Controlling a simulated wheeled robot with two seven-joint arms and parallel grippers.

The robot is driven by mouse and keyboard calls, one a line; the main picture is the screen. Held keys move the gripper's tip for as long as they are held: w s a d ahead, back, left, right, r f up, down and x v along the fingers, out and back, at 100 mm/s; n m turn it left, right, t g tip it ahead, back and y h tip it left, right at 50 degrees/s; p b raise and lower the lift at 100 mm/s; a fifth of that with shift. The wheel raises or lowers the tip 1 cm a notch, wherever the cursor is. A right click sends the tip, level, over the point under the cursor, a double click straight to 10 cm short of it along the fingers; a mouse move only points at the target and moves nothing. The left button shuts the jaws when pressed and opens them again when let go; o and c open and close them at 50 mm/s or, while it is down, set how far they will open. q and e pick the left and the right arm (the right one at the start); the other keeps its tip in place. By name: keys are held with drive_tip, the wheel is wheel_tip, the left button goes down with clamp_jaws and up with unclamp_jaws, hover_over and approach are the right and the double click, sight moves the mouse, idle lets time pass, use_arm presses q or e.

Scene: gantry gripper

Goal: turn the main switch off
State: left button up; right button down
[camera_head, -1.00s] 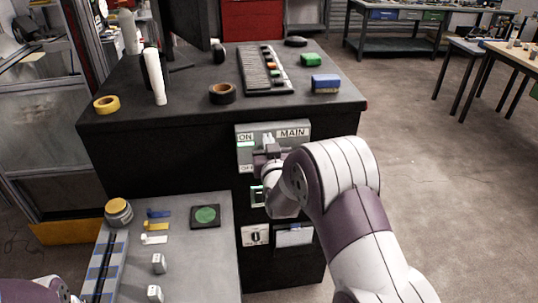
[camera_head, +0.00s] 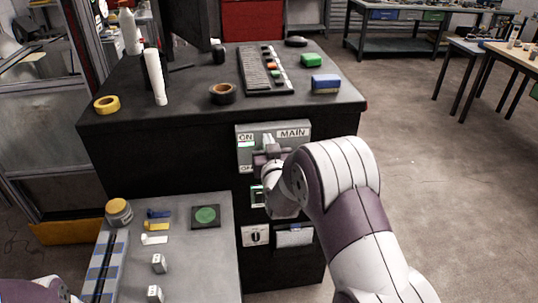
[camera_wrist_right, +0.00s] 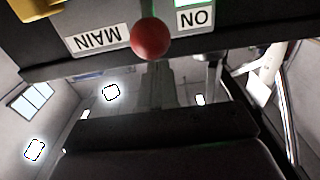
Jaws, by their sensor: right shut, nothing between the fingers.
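The main switch box (camera_head: 301,143) is a grey panel on the front of the dark cabinet, with ON and MAIN labels. A green light glows by ON in both views. In the right wrist view the labels appear upside down, and a round red knob (camera_wrist_right: 150,38) stands in front of the panel between them. My right gripper (camera_head: 262,158) is shut and empty at the panel, below the ON label. It partly hides the lower label and the lever. I cannot tell whether it touches the knob. My left gripper is out of view.
The cabinet top (camera_head: 190,100) carries tape rolls, a keyboard-like panel (camera_head: 264,70) and a blue block (camera_head: 326,83). A lower grey table (camera_head: 200,260) with small parts stands at the left front. A rotary switch (camera_head: 255,236) is below the box.

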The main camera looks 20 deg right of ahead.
drive_tip(key=shift+f, duration=0.15)
idle(0.4)
wheel_tip(320, 180, down, 3)
drive_tip(key=b, duration=0.3)
drive_tip(key=shift+s, duration=0.1)
drive_tip(key=shift+f+b, duration=0.8)
drive_tip(key=shift+f, duration=0.1)
drive_tip(key=shift+f+b, duration=0.8)
drive_tip(key=shift+r, duration=0.2)
drive_tip(key=v, duration=0.8)
drive_tip(key=shift+s+r+p, duration=0.35)
drive_tip(key=shift+p, duration=0.05)
